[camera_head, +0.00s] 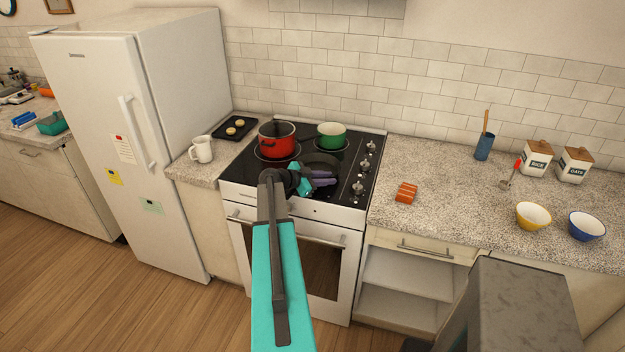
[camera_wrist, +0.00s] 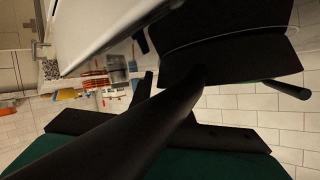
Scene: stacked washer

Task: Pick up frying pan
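The dark frying pan (camera_head: 321,162) is on or just above the black stove top, at the front right in front of the green pot; I cannot tell whether it touches the stove. In the wrist view, a dark pan body (camera_wrist: 232,50) fills the upper right, and its long black handle runs down to the lower left. My gripper (camera_head: 325,179) is at the pan's near side and hides its handle in the head view. In the wrist view, dark finger parts lie on both sides of the handle. Whether they press on it is unclear.
A red pot (camera_head: 277,142) and a green pot (camera_head: 331,137) stand on the stove (camera_head: 345,190) behind my gripper. A black tray (camera_head: 235,128) and a white mug (camera_head: 202,150) are on the left counter. The right counter (camera_head: 440,185) has free room around a small orange-brown item (camera_head: 406,193).

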